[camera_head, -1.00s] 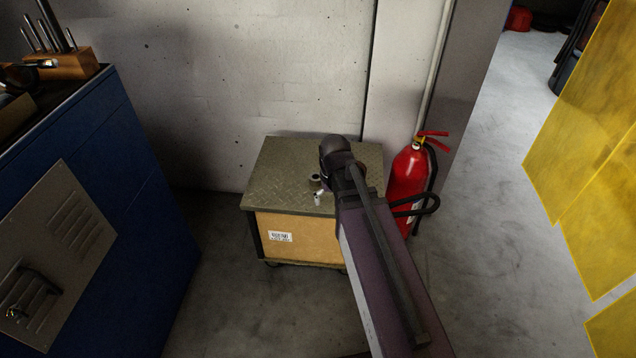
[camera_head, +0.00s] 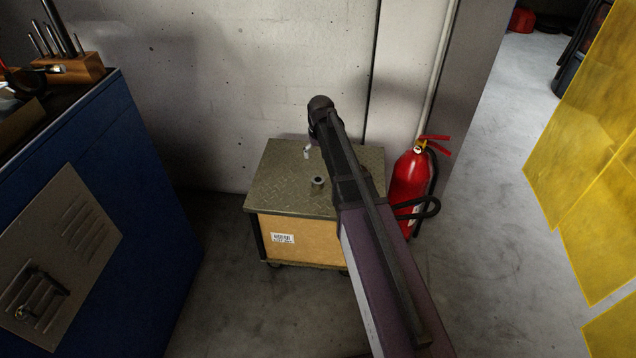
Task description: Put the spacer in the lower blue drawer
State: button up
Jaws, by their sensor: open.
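The spacer (camera_head: 317,181), a small dark grey ring-like cylinder, stands on the metal-plated top of a low wheeled box. My gripper (camera_head: 307,152) is small in view, partly hidden by my arm. It is open and empty, apart from the spacer and farther back in the picture, near the wall. A blue cabinet (camera_head: 150,215) stands at the left. Its side shows a grey vented panel with a dark handle. I cannot make out a lower blue drawer in this view.
The box with its tread-plate top (camera_head: 275,190) stands against the concrete wall. A red fire extinguisher (camera_head: 408,182) stands close to its right. Yellow translucent panels (camera_head: 590,120) are at the far right. Floor is clear between cabinet and box.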

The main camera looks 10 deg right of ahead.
aim_at(318, 179)
jog(key=shift+f, duration=0.15)
jog(key=f+b, duration=0.2)
jog(key=b, duration=0.1)
jog(key=f+b, duration=0.2)
jog(key=f, duration=0.1)
jog(key=w+f+b, duration=0.1)
jog(key=f+b, duration=0.2)
jog(key=shift+f+b, duration=0.15)
jog(key=shift+b, duration=0.15)
dwell(0.7)
jog(key=shift+w+f+b, duration=0.2)
jog(key=shift+f+b, duration=2.4)
jog(key=c, duration=1.3)
